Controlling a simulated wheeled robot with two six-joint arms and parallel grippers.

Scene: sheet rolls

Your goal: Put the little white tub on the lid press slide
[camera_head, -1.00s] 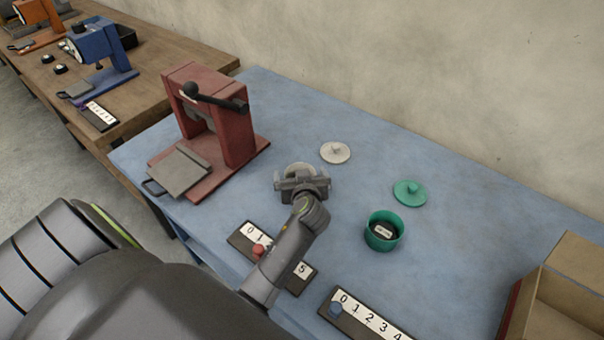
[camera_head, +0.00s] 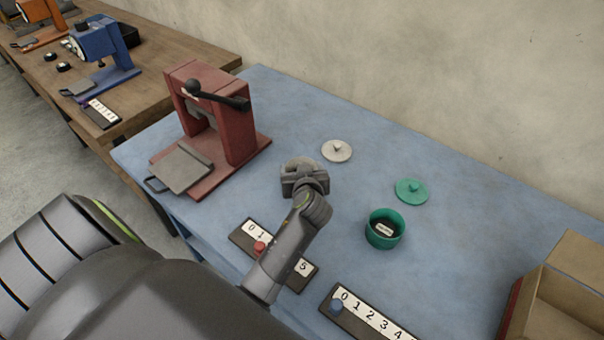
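The lid press (camera_head: 235,135) is dark red with a black lever and stands at the left of the blue table. Its grey slide plate (camera_head: 181,169) sticks out at the front and is empty. My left gripper (camera_head: 301,168) is low over the table, right of the press. The little white tub is not clearly visible now; a pale round shape showed at this gripper a second ago, so the gripper seems to cover it. Whether the fingers are closed on it is hidden. A white lid (camera_head: 337,151) lies just beyond. My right gripper is not in view.
A green tub (camera_head: 383,239) with a label inside and a green lid (camera_head: 411,191) are at the right. Two number strips (camera_head: 249,241) (camera_head: 367,318) lie along the front. A cardboard box (camera_head: 560,290) stands at far right. The table between press and gripper is clear.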

